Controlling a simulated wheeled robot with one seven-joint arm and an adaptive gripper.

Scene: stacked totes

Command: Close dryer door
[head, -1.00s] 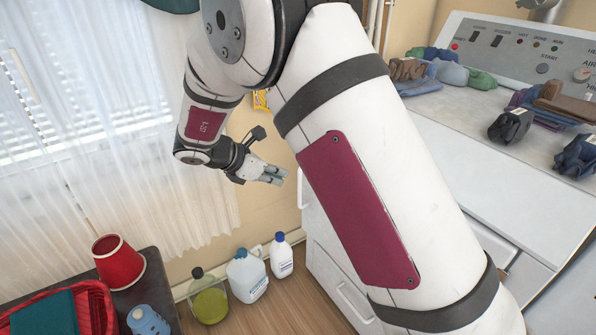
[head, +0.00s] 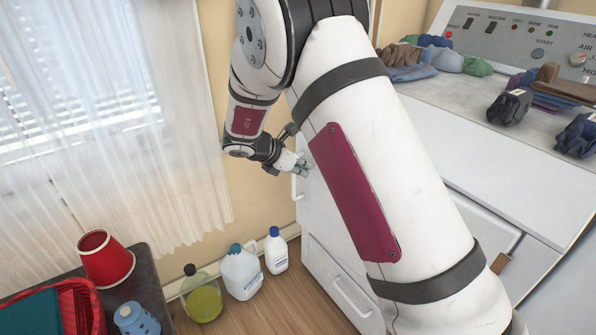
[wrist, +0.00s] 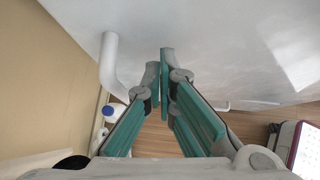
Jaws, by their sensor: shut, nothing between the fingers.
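The dryer (head: 420,140) is a large white machine on the right, with a control panel (head: 530,40) along its back. A white upright panel with a white handle (head: 297,188), apparently its door, shows beside my arm. The same panel (wrist: 220,50) fills the top of the wrist view, with its handle (wrist: 110,65) left of my fingers. My gripper (head: 305,166) is shut and empty, close to the panel near the handle; it also shows in the wrist view (wrist: 160,70). I cannot tell whether the fingertips touch the panel. My arm hides much of the dryer front.
Several folded clothes (head: 425,55) lie on the dryer top. Bottles (head: 242,272) stand on the wooden floor by the wall. A dark table at lower left holds a red bucket (head: 105,258) and a red basket (head: 88,310). A lower drawer handle (head: 350,297) sticks out.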

